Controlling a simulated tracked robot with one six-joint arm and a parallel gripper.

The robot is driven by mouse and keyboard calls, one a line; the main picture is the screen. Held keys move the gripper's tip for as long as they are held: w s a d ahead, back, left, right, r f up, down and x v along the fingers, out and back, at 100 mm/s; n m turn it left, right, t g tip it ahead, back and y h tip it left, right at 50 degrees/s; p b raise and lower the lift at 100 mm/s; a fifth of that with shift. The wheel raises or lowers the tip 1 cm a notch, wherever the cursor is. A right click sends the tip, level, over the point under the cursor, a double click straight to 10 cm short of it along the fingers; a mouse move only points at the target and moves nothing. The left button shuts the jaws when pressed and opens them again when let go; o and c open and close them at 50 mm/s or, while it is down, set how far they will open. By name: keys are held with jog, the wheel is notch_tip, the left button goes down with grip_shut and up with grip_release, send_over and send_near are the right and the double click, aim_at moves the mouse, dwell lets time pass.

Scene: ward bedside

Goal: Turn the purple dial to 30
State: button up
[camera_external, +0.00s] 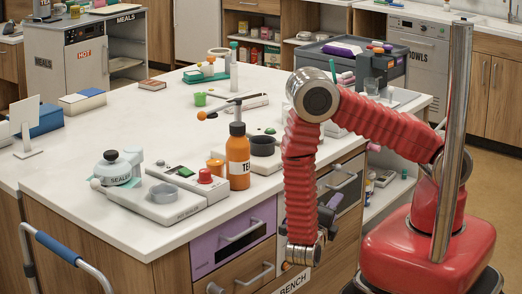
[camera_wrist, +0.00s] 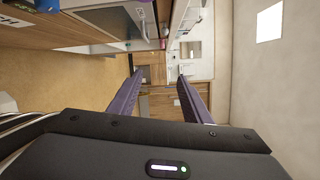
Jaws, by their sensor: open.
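I cannot pick out a purple dial in either view. A purple drawer front (camera_external: 233,240) with a pale handle shows on the front of the white-topped bench (camera_external: 110,225). In the external view my red arm bends down beside the bench's right front corner, and the gripper's fingers are hard to make out there. In the wrist view my gripper (camera_wrist: 159,77) shows two purple fingers standing apart with nothing between them. It is open and empty.
A blue rail (camera_external: 58,248) is at lower left. Tan floor is clear at right.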

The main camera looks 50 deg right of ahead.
jog(key=s+d+r+m+g+y, duration=0.1)
jog(key=s+m+g+y, duration=0.3)
jog(key=m, duration=0.5)
jog(key=s+d+r+m+g+y, duration=0.1)
jog(key=s+d+m+g+y, duration=0.2)
jog(key=m+g+y, duration=0.4)
jog(key=s+d+r+m+g+y, duration=0.1)
jog(key=s+m+g+y, duration=0.4)
jog(key=m, duration=0.7)
jog(key=shift+s+d+m+y, duration=0.4)
jog(key=shift+s+d+y, duration=0.05)
jog(key=shift+s+y, duration=0.15)
jog(key=shift+r, duration=0.1)
jog(key=shift+d, duration=0.1)
